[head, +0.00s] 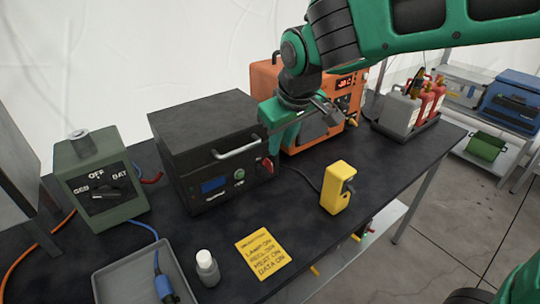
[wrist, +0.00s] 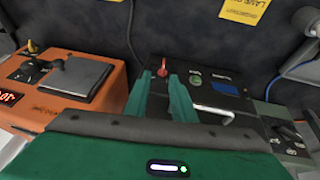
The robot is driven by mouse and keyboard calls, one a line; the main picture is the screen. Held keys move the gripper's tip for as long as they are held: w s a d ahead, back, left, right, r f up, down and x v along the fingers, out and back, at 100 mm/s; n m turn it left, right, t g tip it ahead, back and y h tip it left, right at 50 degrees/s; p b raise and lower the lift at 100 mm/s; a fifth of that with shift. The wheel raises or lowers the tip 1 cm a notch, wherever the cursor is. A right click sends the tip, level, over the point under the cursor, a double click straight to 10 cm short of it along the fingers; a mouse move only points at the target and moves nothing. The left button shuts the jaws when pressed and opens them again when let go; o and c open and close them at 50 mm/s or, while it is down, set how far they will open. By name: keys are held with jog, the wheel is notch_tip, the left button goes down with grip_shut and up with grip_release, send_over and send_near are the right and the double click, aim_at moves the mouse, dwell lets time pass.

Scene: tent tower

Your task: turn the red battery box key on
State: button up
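The black battery box (head: 205,130) stands on the dark table with a blue display, a green button and a red key (head: 267,163) at the right of its front panel. In the wrist view the red key (wrist: 163,67) shows just beyond and between my fingertips. My gripper (wrist: 164,82) is open, its two green fingers apart with nothing visible between them. In the head view my gripper (head: 278,135) hangs over the box's right end, close above the key. Whether a finger touches the key or box cannot be told.
An orange unit (head: 310,140) stands close behind on the right. A green selector box (head: 100,185), white bottle (head: 207,268) and grey tray (head: 140,270) are left. The box's handle (head: 236,148) juts out near my gripper.

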aim_at(271, 162)
jog(key=x, duration=0.7)
jog(key=a+x, duration=0.1)
jog(key=x, duration=0.3)
jog(key=shift+w+a+r, duration=0.1)
jog(key=shift+w, duration=0.05)
grip_shut()
